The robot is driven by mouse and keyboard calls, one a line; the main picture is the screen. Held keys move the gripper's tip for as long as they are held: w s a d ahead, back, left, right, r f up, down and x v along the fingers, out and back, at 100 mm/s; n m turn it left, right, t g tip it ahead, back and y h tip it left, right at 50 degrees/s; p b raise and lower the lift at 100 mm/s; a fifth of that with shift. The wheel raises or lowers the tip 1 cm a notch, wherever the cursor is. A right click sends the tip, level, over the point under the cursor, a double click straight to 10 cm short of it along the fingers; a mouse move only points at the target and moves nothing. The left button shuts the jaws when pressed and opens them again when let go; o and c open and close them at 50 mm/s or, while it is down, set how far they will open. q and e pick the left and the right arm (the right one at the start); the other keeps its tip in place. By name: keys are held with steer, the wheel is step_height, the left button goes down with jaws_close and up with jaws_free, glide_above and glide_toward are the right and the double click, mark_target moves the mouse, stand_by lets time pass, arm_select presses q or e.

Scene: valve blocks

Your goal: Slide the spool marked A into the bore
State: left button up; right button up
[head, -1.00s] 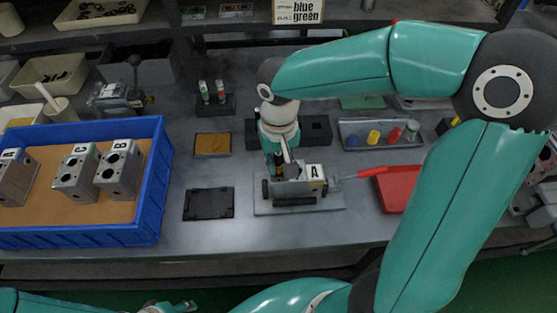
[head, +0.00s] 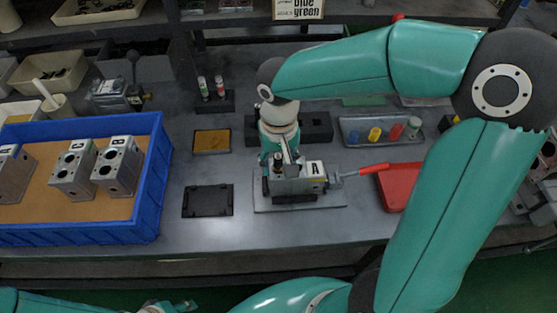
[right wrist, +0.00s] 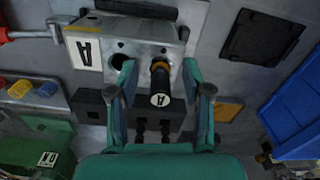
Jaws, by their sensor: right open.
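The grey valve block marked A (head: 305,182) sits on a flat plate (head: 333,198) at the middle of the bench; its white A label (right wrist: 85,52) shows in the right wrist view. The black spool marked A (right wrist: 161,88), with a copper-coloured band, stands at a bore in the block's face, its labelled end towards the camera. How deep it sits cannot be told. An empty dark bore (right wrist: 122,58) is beside it. My right gripper (right wrist: 161,95) is open, one finger on each side of the spool, with gaps. My left gripper (head: 172,307) shows only partly at the bottom edge.
A red-handled lever (head: 372,169) is at the block's right, near a red tray (head: 397,190). A blue crate (head: 150,190) with several other blocks stands left. A grey tray (head: 352,142) of coloured pieces lies behind right. A black flat tray (head: 207,200) lies left of the plate.

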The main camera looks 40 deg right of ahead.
step_height(320, 180, up, 12)
stand_by(0.6)
